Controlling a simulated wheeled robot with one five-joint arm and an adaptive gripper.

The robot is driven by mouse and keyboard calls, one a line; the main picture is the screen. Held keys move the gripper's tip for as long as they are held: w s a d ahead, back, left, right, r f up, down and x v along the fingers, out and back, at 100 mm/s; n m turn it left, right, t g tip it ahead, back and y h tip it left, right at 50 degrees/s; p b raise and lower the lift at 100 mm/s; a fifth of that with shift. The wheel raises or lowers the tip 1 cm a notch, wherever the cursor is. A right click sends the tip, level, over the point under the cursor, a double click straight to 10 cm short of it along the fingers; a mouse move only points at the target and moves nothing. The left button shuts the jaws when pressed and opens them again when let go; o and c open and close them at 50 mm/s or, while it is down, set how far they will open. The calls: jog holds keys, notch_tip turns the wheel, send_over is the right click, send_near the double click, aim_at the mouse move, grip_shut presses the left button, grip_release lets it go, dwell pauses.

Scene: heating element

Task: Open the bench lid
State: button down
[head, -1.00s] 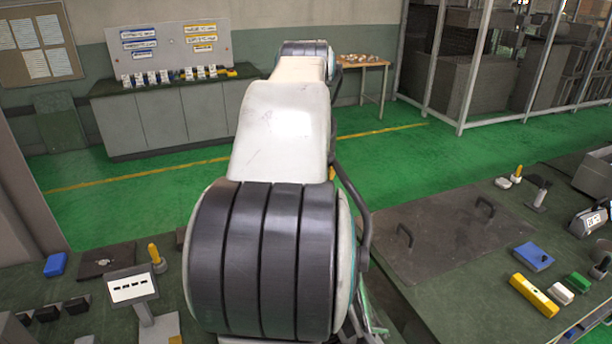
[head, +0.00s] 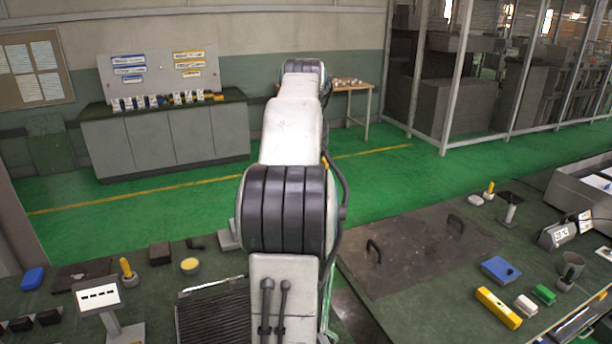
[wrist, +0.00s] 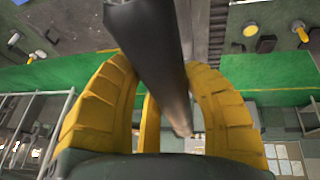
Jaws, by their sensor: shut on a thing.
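The bench lid looks like a flat grey-brown plate (head: 415,255) with two dark handles (head: 374,250) on top, set in the green bench at the right of the head view. It lies flat and looks closed. My gripper (wrist: 168,110) shows in the wrist view, its yellow fingers closed around a long dark grey bar (wrist: 155,65). The bar runs from the top of that view down between the fingers. What the bar belongs to is unclear. In the head view my arm hides the gripper, and no fingers show at the lid's handles.
Right of the lid lie a blue box (head: 501,270), a yellow block (head: 498,308) and a green block (head: 543,294). A dark ribbed panel (head: 215,312) and a small display stand (head: 98,297) are at the left. Green floor (head: 390,170) is clear behind the bench.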

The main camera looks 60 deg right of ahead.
jog(key=shift+d+r, duration=0.15)
jog(key=shift+r, duration=0.35)
jog(key=c, duration=1.1)
grip_release()
jog(key=shift+s, duration=0.15)
jog(key=o, duration=0.5)
jog(key=shift+f, duration=0.25)
jog(key=shift+c, duration=0.2)
jog(key=shift+r, duration=0.15)
jog(key=shift+v, duration=5.85)
jog(key=shift+a, duration=0.2)
